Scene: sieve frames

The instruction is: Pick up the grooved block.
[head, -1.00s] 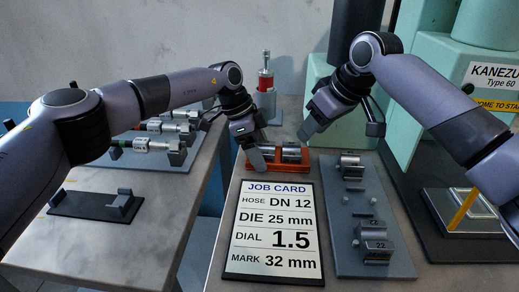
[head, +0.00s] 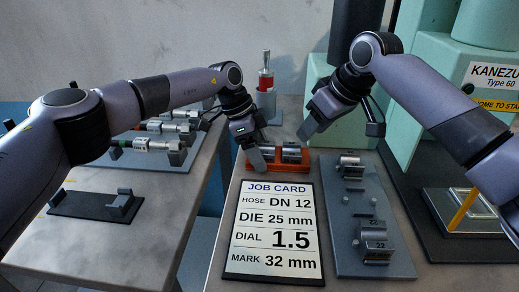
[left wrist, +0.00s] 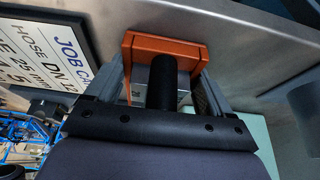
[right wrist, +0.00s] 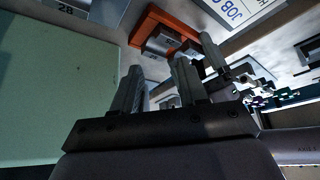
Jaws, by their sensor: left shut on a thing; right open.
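An orange tray (head: 277,167) stands behind the job card and holds grey metal blocks (head: 291,153). My left gripper (head: 256,158) reaches down at the tray's left end. In the left wrist view its fingers are around a grey block (left wrist: 142,82), which I take as the grooved block; the gripper is shut on it, low at the orange tray (left wrist: 165,45). The block is mostly hidden and its groove is not clear. My right gripper (head: 307,130) is open and empty above the tray's right side. The tray also shows in the right wrist view (right wrist: 143,27).
The job card (head: 275,262) lies in front of the tray. A grey plate (head: 343,262) with number-marked metal blocks is to its right. A green machine (head: 480,150) stands at the right. A red-and-silver tool (head: 265,78) stands behind. A left bench (head: 130,230) holds fittings, beyond a gap.

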